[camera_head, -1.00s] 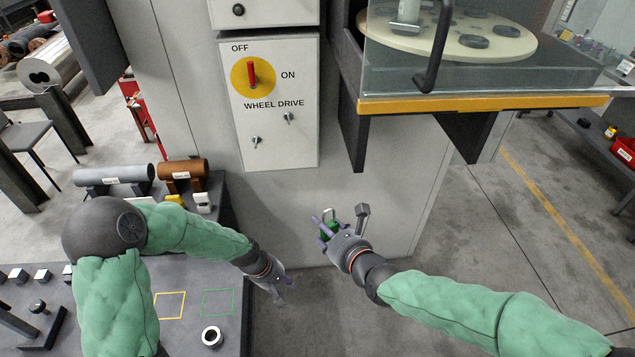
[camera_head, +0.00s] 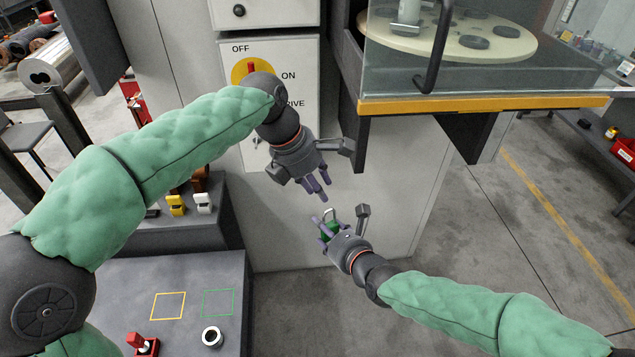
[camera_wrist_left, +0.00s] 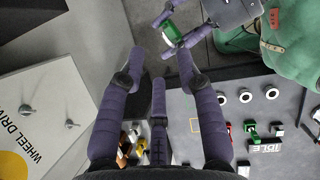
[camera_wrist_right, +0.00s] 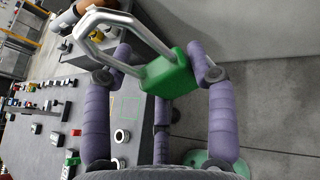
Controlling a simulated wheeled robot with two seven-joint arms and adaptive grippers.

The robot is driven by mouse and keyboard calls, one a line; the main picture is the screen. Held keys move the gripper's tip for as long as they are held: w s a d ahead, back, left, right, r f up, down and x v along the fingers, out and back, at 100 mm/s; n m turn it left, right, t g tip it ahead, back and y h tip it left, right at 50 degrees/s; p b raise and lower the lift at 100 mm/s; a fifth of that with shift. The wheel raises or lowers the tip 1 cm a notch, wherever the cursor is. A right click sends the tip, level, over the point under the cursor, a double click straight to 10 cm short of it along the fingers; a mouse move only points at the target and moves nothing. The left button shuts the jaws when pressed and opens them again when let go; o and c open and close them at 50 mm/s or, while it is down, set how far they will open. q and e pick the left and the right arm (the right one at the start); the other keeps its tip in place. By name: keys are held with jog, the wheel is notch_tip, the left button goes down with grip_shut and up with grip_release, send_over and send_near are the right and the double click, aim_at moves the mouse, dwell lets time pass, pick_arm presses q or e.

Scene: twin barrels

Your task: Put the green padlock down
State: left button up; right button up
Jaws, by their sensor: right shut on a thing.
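The green padlock (camera_head: 331,229) with its silver shackle is in my right gripper (camera_head: 327,232), in front of the grey cabinet. In the right wrist view the green padlock body (camera_wrist_right: 170,74) sits between the fingertips, its shackle pointing up and left. My left gripper (camera_head: 318,188) is just above it, fingers pointing down and apart from the padlock. In the left wrist view the left fingers (camera_wrist_left: 160,55) are spread with nothing between them, and the padlock (camera_wrist_left: 171,34) shows beyond them. The green outlined square (camera_head: 218,303) on the dark table is bare.
The wheel drive panel (camera_head: 300,135) and an orange-edged glass case (camera_head: 480,103) are behind. Floor is free at right.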

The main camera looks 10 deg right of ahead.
aim_at(336, 222)
pick_arm(q)
jog(key=x, duration=1.1)
jog(key=shift+d+f, duration=0.3)
jog(key=shift+d, duration=0.05)
jog(key=shift+s, duration=0.15)
grip_shut()
pick_arm(e)
jog(key=o, duration=1.2)
jog(key=shift+c, duration=0.2)
